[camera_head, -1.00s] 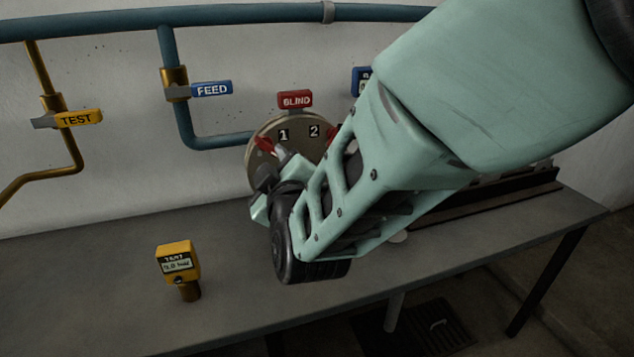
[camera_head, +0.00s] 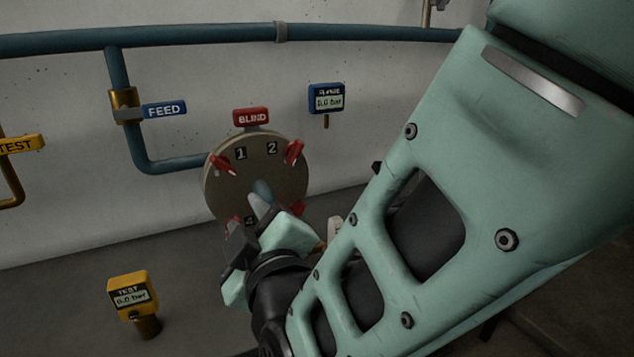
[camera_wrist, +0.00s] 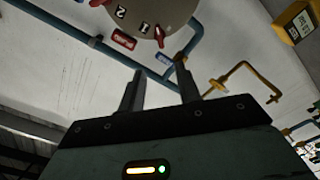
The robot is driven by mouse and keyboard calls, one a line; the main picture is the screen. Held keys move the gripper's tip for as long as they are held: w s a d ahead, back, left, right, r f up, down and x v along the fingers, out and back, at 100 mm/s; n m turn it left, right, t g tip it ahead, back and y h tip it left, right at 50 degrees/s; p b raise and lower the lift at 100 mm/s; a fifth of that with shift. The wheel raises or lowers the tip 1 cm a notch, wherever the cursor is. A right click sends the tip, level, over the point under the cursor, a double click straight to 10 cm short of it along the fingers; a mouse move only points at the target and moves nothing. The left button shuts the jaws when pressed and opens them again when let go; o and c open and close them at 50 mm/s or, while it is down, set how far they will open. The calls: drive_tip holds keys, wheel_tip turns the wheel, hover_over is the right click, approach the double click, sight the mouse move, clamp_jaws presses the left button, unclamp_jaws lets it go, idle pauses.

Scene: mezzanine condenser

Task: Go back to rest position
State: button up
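My gripper (camera_head: 245,235) is in front of the round grey flange disc (camera_head: 240,186) in the head view, and part of it hides the disc's lower edge. In the wrist view, the two fingers of my gripper (camera_wrist: 160,72) stand apart with nothing between them. The disc (camera_wrist: 147,14) shows upside down above the fingers, with numbers and red levers on it. Whether the fingers touch the disc cannot be told from the head view; in the wrist view they look clear of it.
A yellow TEST gauge (camera_head: 130,290) stands on the grey bench (camera_head: 60,285) at lower left and reads 0.0 bar. A blue gauge (camera_head: 326,98) is on the wall. The blue pipe (camera_head: 190,38), FEED tag (camera_head: 164,109), TEST tag (camera_head: 22,144) and BLIND tag (camera_head: 251,117) are behind.

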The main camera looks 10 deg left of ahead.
drive_tip(key=s+d+f+m+g+h, duration=0.2)
drive_tip(key=s+d+f+g+h, duration=0.1)
drive_tip(key=d, duration=0.6)
drive_tip(key=s+d+f+m+g+h, duration=0.3)
drive_tip(key=s+d+g, duration=0.3)
drive_tip(key=d, duration=0.3)
drive_tip(key=s+d+f+m+g+h, duration=0.3)
drive_tip(key=s+d+g, duration=0.2)
drive_tip(key=d, duration=0.4)
drive_tip(key=shift+s+g, duration=0.25)
drive_tip(key=shift+g, duration=0.35)
